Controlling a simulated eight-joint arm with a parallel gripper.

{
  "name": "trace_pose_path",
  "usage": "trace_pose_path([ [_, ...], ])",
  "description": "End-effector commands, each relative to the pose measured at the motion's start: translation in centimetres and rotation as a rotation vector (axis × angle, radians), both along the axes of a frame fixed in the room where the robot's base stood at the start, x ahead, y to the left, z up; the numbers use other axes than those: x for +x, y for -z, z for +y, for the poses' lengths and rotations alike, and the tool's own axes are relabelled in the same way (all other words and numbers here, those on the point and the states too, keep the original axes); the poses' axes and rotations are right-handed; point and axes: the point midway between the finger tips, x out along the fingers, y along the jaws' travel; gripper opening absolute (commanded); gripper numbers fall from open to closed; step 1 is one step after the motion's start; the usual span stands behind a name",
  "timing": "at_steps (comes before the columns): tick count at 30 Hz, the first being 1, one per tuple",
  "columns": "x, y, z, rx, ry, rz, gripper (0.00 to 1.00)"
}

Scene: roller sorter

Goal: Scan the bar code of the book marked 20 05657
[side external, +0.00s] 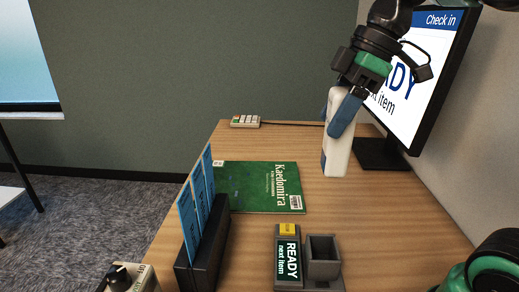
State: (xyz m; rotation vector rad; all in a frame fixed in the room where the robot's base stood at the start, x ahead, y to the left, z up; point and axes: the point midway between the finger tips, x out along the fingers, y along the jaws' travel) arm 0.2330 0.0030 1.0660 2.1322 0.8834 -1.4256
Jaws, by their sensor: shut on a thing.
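A green book (250,186) titled "Kaedomira" lies flat on the wooden desk. A white bar code label (296,202) shows at its near right corner, and a small white label (218,163) at its far left corner. The number 20 05657 is not readable in this view. My gripper (338,124) is at the right of the desk, beyond the book and to its right. Its blue fingers are shut on a white, long, upright device (337,154), likely the hand scanner. Whether its lower end touches the desk cannot be told.
A monitor (410,80) reading "Check in" stands close behind my gripper at right. In front are a small "READY next item" display (288,262), an empty grey holder (322,249) and a black rack (205,250) with blue cards (190,220).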

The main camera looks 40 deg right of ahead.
Motion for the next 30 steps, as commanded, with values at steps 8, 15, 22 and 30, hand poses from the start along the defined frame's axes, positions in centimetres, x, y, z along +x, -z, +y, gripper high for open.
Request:
trace_pose_path([
  [8,6.8,-0.1,-3.8,-0.001,0.004,0.000,0.00],
  [15,11.9,1.7,-7.6,0.001,0.003,-0.001,0.00],
  [22,13.9,3.1,-9.4,0.001,0.001,0.000,0.00],
  [30,14.1,5.0,-9.6,0.001,0.001,0.000,0.00],
])
